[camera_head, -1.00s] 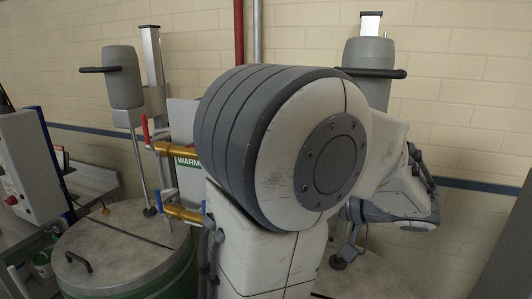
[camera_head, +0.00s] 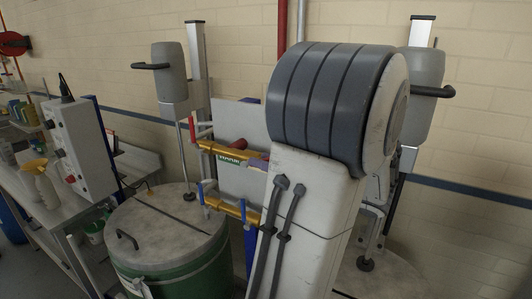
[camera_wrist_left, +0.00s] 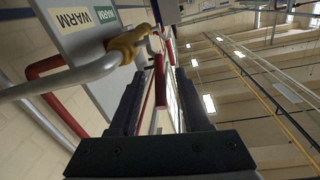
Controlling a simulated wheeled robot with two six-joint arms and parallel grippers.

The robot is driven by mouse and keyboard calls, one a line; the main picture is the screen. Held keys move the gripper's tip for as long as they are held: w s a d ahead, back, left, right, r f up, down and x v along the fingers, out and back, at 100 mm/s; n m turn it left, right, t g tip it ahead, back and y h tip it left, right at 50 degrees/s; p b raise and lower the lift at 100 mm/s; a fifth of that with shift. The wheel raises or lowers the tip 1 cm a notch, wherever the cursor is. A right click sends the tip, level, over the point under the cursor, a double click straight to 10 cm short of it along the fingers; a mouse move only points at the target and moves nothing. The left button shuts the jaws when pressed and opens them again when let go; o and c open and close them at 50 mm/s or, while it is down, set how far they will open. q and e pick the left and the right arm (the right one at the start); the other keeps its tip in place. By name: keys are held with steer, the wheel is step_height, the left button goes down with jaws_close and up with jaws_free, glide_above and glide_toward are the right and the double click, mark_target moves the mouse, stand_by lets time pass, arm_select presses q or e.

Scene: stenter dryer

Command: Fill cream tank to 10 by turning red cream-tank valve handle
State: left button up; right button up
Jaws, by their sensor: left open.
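Brass valves with red handles (camera_head: 193,130) sit on the upper pipe beside the white panel in the head view. A lower brass pipe (camera_head: 226,205) carries blue handles. In the left wrist view, a red handle (camera_wrist_left: 159,82) appears between the two dark fingers of my left gripper (camera_wrist_left: 159,78), which is open; I cannot tell whether they touch it. A brass valve (camera_wrist_left: 127,45) is just left of the fingers. A green tank (camera_head: 170,255) with a grey lid stands at left. No level reading is legible.
A second grey lid (camera_head: 385,278) shows at right behind my arm. Grey mixer motors (camera_head: 170,75) stand on posts above the tanks. A WARM sign (camera_wrist_left: 72,18) is on the panel.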

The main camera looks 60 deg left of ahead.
arm_select(q)
steer(key=shift+s+a, duration=0.1)
steer(key=shift+a, duration=0.05)
jaws_close()
stand_by(1.4)
